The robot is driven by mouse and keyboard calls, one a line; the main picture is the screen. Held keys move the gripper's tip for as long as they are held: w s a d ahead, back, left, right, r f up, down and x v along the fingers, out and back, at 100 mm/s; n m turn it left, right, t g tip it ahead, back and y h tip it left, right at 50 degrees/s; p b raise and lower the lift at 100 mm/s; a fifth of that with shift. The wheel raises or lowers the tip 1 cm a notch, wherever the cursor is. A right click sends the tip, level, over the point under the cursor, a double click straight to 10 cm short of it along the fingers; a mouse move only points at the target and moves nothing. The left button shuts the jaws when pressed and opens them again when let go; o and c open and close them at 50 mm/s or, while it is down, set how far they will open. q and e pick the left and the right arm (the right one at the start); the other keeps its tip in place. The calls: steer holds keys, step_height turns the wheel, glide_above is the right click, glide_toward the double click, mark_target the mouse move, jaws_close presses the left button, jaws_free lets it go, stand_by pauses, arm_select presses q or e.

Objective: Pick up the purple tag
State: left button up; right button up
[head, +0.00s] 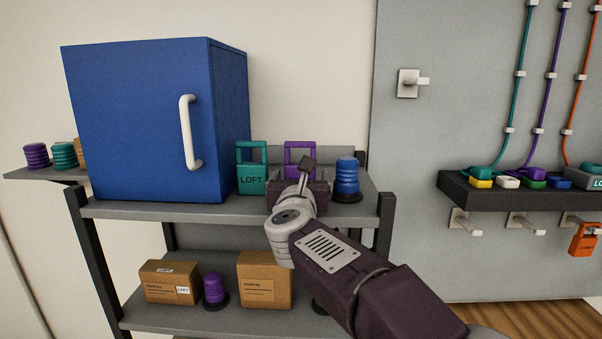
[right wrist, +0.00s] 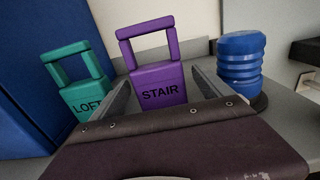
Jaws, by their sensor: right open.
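The purple tag (right wrist: 159,82), marked STAIR, stands upright on the shelf with its square loop handle on top. In the head view only its purple handle (head: 300,147) shows clearly; my arm hides the lower part. My right gripper (head: 306,163) is in front of it at the shelf top. In the right wrist view the two fingers (right wrist: 163,92) are apart, one to each side of the tag's body, and the gripper is open. I cannot tell whether they touch it. My left gripper is not in view.
A teal LOFT tag (head: 251,178) stands left of the purple one, beside the blue cabinet (head: 140,125). A blue ribbed cylinder (head: 347,177) stands close on the right. The shelf (head: 160,210) has boxes below. A black ledge (head: 460,190) is at right.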

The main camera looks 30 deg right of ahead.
steer(key=p+x, duration=0.1)
steer(key=x, duration=0.3)
steer(key=shift+r, duration=0.1)
steer(key=shift+w+r, duration=0.1)
steer(key=shift+s+a, duration=0.25)
steer(key=shift+w+d, duration=0.25)
steer(key=c, duration=1.6)
steer(key=shift+a, duration=0.1)
steer(key=shift+s, duration=0.1)
